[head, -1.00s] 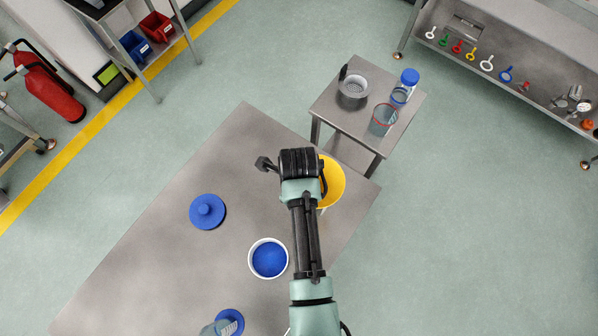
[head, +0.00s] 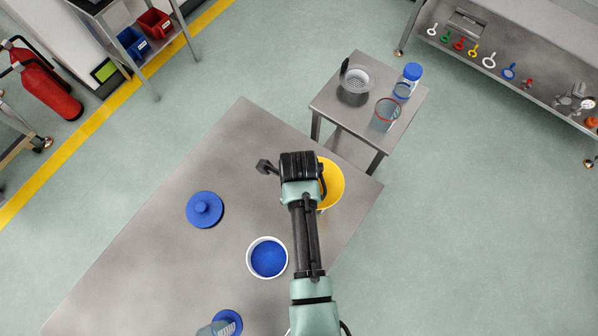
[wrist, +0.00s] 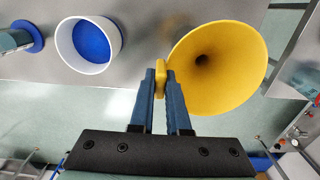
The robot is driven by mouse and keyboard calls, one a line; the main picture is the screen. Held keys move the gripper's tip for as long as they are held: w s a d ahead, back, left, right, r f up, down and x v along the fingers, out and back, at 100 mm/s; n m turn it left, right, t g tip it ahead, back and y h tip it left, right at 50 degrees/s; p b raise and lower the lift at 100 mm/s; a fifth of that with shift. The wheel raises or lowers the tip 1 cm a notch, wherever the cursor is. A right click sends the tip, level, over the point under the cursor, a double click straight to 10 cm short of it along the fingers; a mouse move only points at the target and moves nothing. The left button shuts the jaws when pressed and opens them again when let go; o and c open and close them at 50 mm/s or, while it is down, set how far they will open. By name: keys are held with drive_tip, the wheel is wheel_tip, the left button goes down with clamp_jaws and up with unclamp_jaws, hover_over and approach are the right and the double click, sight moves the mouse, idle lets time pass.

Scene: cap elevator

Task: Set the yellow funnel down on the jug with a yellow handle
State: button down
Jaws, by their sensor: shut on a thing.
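The yellow funnel (head: 333,186) is held over the right part of the large steel table in the head view, partly hidden behind my arm. In the wrist view my gripper (wrist: 160,80) is shut on the tab at the rim of the funnel (wrist: 235,62). The funnel's wide mouth faces the wrist camera, with the dark hole at its centre. I cannot make out a jug with a yellow handle in either view.
The large table (head: 150,255) bears a blue lid (head: 205,209), a white tub with blue inside (head: 267,258) and a clear vessel on a blue base (head: 227,322). A small table (head: 340,107) holds a strainer (head: 354,84), a red-rimmed clear vessel (head: 387,114) and a blue-capped jar (head: 412,74).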

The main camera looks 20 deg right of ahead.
drive_tip(key=shift+f, duration=0.35)
idle(0.4)
drive_tip(key=c, duration=0.8)
unclamp_jaws()
drive_tip(key=shift+r+p, duration=3.45)
drive_tip(key=shift+r, duration=0.1)
